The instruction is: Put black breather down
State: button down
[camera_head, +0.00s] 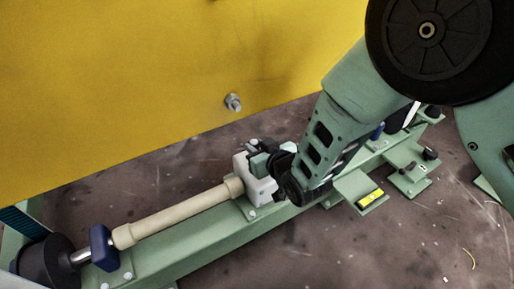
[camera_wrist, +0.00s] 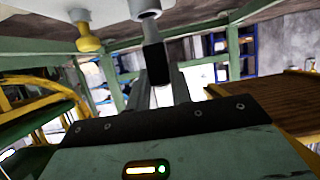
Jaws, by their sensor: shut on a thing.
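The black breather (camera_wrist: 157,64) shows in the wrist view as a dark, roughly cylindrical piece below a pale round fitting (camera_wrist: 148,12). It is between the two fingers of my gripper (camera_wrist: 160,92), which is shut on it. In the head view my gripper (camera_head: 268,163) is low over the green machine base, beside a white block (camera_head: 243,165). Dark parts cluster at the gripper there, and I cannot separate the breather from them. Whether the breather touches the fitting or the base cannot be told.
A beige shaft (camera_head: 180,215) runs left from the white block along the green base (camera_head: 200,245) to a blue bracket (camera_head: 102,246). A yellow wall (camera_head: 150,80) with a bolt (camera_head: 232,102) stands behind. A yellow-marked plate (camera_head: 369,199) lies right.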

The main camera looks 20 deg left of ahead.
jog(key=shift+f, duration=0.3)
jog(key=c, duration=1.3)
grip_release()
jog(key=shift+o, duration=0.2)
jog(key=shift+r, duration=0.1)
jog(key=shift+s+d+r, duration=0.1)
jog(key=shift+r, duration=0.3)
jog(key=p+v, duration=0.4)
jog(key=v, duration=0.7)
jog(key=shift+d+p, duration=0.3)
jog(key=shift+d, duration=0.05)
jog(key=shift+s+r, duration=0.1)
jog(key=shift+s, duration=0.05)
